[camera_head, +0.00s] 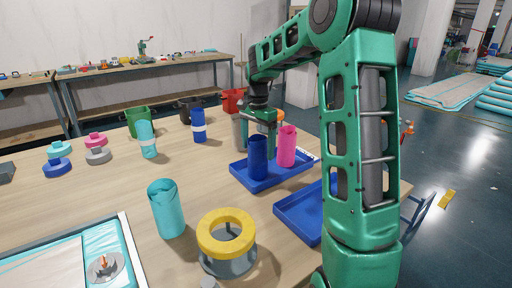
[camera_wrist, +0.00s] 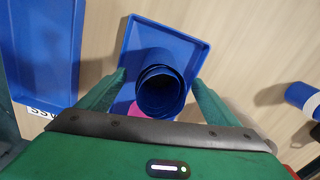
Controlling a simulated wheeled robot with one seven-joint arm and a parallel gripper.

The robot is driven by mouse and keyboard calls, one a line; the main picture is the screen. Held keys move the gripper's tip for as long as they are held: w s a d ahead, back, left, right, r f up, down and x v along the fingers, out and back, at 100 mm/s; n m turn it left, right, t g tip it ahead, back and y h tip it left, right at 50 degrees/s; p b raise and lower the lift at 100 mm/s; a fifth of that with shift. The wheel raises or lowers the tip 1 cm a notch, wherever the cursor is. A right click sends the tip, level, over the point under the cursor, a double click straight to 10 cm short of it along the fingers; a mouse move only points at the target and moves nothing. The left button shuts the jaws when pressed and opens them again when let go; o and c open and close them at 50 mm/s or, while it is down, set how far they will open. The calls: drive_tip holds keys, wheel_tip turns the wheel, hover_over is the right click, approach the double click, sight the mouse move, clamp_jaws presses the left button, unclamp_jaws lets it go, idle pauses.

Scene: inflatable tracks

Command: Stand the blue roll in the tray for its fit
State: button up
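The dark blue roll (camera_head: 258,158) stands upright in the far blue tray (camera_head: 242,177), left of a pink roll (camera_head: 287,147) in the same tray. My gripper (camera_head: 262,122) is above and behind the blue roll. In the wrist view, the blue roll's open mouth (camera_wrist: 160,94) lies between my gripper's two green fingers (camera_wrist: 158,80). The fingers are apart, with a visible gap on each side of the roll. The tray (camera_wrist: 190,42) shows beneath it. The pink roll (camera_wrist: 128,106) is mostly hidden behind the blue one and a finger.
A second blue tray (camera_head: 297,213) lies nearer, partly hidden by my arm. A blue roll with a white band (camera_head: 199,126), teal rolls (camera_head: 167,210) and a yellow ring on a grey stand (camera_head: 226,240) stand on the table. A grey cylinder (camera_head: 238,132) is behind the tray.

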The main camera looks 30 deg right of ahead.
drive_tip(key=shift+r, duration=0.1)
wheel_tip(320, 180, up, 12)
drive_tip(key=shift+r, duration=0.1)
drive_tip(key=s+a+f+n, duration=0.1)
drive_tip(key=s+f+n, duration=0.2)
drive_tip(key=s, duration=0.9)
drive_tip(key=s+a+f+n, duration=0.2)
drive_tip(key=s+f, duration=0.3)
drive_tip(key=s, duration=0.7)
drive_tip(key=s+a+f+n, duration=0.2)
drive_tip(key=s+f+n, duration=0.2)
drive_tip(key=s, duration=0.8)
drive_tip(key=shift+s+f, duration=0.25)
drive_tip(key=shift+f, duration=0.25)
